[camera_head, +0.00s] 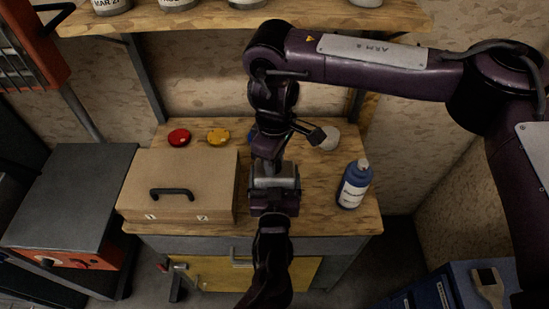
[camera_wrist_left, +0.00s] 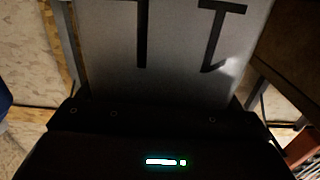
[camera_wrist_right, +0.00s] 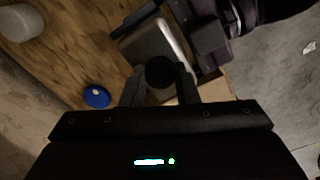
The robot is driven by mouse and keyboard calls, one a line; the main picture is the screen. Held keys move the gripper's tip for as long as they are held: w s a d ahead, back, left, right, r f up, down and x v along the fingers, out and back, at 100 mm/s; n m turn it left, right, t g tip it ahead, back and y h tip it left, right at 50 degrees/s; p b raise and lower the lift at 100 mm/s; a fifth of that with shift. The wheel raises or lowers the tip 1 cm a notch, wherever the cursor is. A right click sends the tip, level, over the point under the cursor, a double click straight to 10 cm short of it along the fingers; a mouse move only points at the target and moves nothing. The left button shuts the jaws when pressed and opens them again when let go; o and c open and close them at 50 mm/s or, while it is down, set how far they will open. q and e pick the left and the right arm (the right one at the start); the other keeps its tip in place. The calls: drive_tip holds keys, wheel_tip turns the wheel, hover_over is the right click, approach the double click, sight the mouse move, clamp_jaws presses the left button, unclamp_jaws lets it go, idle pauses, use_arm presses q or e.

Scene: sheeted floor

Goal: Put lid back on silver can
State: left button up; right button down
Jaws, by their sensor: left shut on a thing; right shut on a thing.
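The silver can (camera_head: 275,183) is held above the front of the wooden workbench in the head view. Its pale wall with black lettering (camera_wrist_left: 175,45) fills the middle of the left wrist view. My left gripper (camera_head: 273,203), coming from below in the head view, is shut on the can. My right gripper (camera_head: 267,160) is just above and behind it. In the right wrist view the right gripper (camera_wrist_right: 158,85) is shut on a round black knob (camera_wrist_right: 160,71), apparently the lid's. A grey surface with a bright edge lies beyond it. Whether lid and can touch is hidden.
The workbench (camera_head: 345,222) carries a brown box (camera_head: 180,180) at left, red (camera_head: 179,138) and yellow (camera_head: 218,137) buttons, a blue button (camera_wrist_right: 97,96), a blue bottle (camera_head: 354,186) at right and a white rounded object (camera_head: 329,138) behind. A shelf (camera_head: 250,17) is above.

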drive_tip(key=shift+m, duration=0.9)
drive_tip(key=c, duration=1)
unclamp_jaws()
drive_tip(key=shift+c, duration=0.2)
wheel_tip(320, 180, up, 12)
use_arm(q)
drive_tip(key=o, duration=1.7)
drive_tip(key=shift+s, duration=0.1)
